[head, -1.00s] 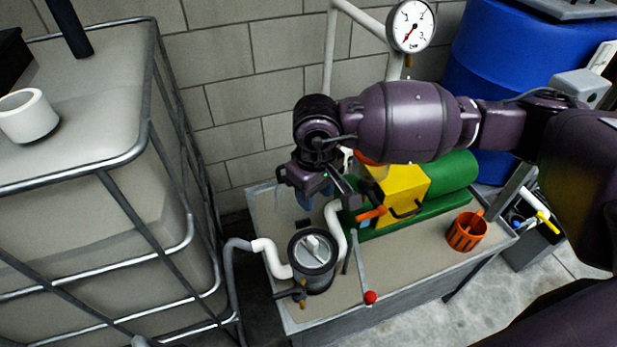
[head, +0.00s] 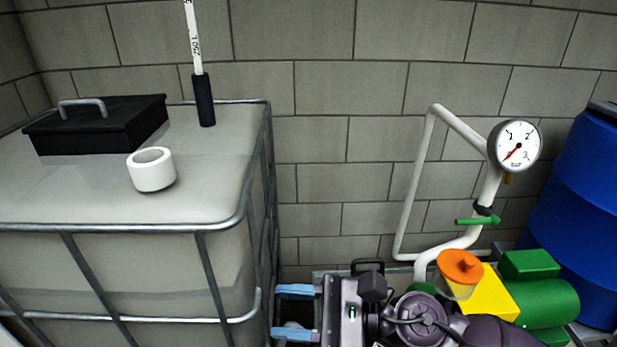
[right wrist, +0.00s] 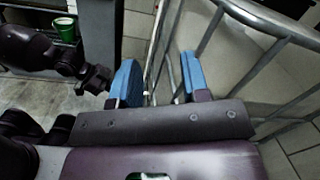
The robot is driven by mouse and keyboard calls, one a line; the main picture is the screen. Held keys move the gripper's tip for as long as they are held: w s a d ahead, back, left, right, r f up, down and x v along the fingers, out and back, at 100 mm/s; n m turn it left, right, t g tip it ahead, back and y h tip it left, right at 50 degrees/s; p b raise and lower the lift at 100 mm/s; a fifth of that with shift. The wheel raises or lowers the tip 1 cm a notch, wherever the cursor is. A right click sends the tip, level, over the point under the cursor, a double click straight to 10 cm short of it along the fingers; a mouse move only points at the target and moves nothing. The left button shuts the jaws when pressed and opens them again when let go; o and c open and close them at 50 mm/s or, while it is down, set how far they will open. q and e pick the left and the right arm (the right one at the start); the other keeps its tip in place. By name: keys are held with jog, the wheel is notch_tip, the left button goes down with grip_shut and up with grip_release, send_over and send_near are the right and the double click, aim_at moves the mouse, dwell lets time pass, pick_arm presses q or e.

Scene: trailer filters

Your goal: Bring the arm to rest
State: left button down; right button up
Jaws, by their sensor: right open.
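My right gripper (head: 282,312) is low in the middle of the head view, its two blue fingers pointing left at the caged tank's right side. The fingers are apart with nothing between them. In the right wrist view the same gripper (right wrist: 160,78) is open and empty, with tank bars beyond and to the right. My right arm (head: 420,318) comes in from the lower right, in front of the bench equipment. At the left of the right wrist view is another dark purple arm of mine with a small dark gripper (right wrist: 96,79); its jaws are too unclear to read.
The caged tank (head: 110,205) fills the left, with a black box (head: 100,127) and a white cup-like ring (head: 151,170) on top. A pressure gauge (head: 515,146) on white pipe, a yellow and green pump (head: 535,300) and a blue drum (head: 585,210) stand right.

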jog(key=w+d+r+m+t+h, duration=0.1)
jog(key=w+d+m+t+h, duration=0.2)
jog(key=m+t, duration=0.65)
jog(key=w+d+r+m+t+h, duration=0.1)
jog(key=w+d+m+t, duration=0.35)
jog(key=m, duration=0.85)
jog(key=s+d+f+m+t+h, duration=0.1)
jog(key=d+f+m+h, duration=0.3)
jog(key=d+m+h, duration=0.4)
jog(key=s+d+f+m+t+h, duration=0.15)
jog(key=d+f+m+h, duration=0.3)
jog(key=m, duration=0.55)
jog(key=s+d+f+m+g+h, duration=0.5)
jog(key=s+d+f+m+g, duration=0.15)
jog(key=f+m, duration=0.25)
jog(key=s+d+f+m+g+y, duration=0.15)
jog(key=s+f+m+g, duration=0.25)
jog(key=s, duration=0.4)
jog(key=s+d+f+m+g, duration=0.25)
jog(key=s+m+g, duration=0.2)
jog(key=s, duration=0.35)
jog(key=w+f+t, duration=0.8)
jog(key=t, duration=0.1)
jog(key=shift+w+a+f+n+y, duration=0.3)
jog(key=shift+a+y, duration=0.1)
jog(key=shift+a, duration=0.05)
jog(key=shift+c, duration=0.3)
